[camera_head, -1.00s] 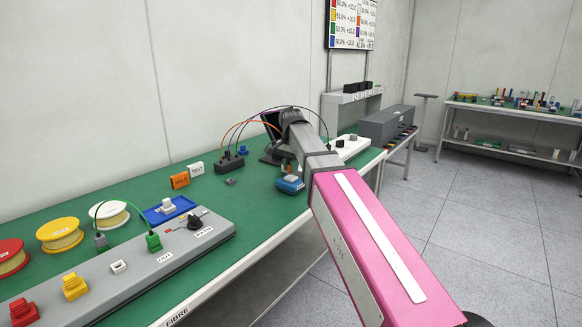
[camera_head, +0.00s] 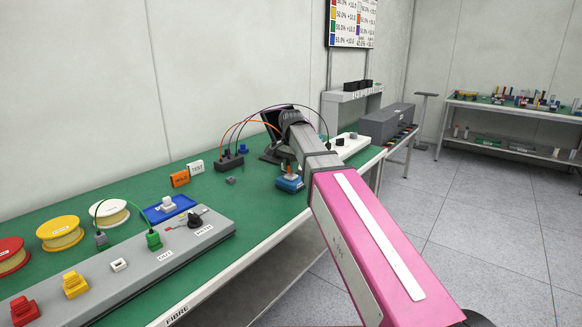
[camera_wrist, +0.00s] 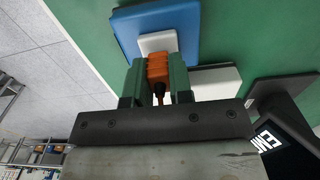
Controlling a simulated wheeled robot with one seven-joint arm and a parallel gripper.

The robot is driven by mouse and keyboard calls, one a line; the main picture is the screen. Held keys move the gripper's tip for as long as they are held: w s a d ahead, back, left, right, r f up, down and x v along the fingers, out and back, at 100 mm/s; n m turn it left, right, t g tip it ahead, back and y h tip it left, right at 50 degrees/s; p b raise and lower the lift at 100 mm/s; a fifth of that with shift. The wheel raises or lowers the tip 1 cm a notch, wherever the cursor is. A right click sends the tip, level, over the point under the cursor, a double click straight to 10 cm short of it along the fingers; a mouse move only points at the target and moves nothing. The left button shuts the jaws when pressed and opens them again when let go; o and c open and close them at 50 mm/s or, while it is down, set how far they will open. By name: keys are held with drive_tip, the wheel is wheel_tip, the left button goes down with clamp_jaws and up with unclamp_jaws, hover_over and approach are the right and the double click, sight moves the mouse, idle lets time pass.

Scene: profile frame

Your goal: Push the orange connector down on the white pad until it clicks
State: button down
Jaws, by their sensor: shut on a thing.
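My gripper (camera_wrist: 157,72) is shut on the orange connector (camera_wrist: 157,66), which sits between its two green fingers in the wrist view. A dark plug and thin orange lead run back from the connector towards my wrist. The connector's far end lies at the edge of the white pad (camera_wrist: 157,41), overlapping it in this view. Whether it is seated in the pad cannot be told. The pad is on a blue block (camera_wrist: 188,28). In the head view the blue block (camera_head: 289,184) stands near the bench's front edge, with my gripper just above it.
A white block (camera_wrist: 216,82) lies beside the blue block in the wrist view. A black socket box (camera_head: 229,162) with orange and black leads stands behind left, near a small grey piece (camera_head: 231,181).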

drive_tip(key=shift+f, duration=0.35)
drive_tip(key=shift+r, duration=0.2)
idle(0.5)
drive_tip(key=shift+r, duration=2.85)
drive_tip(key=shift+w, duration=0.1)
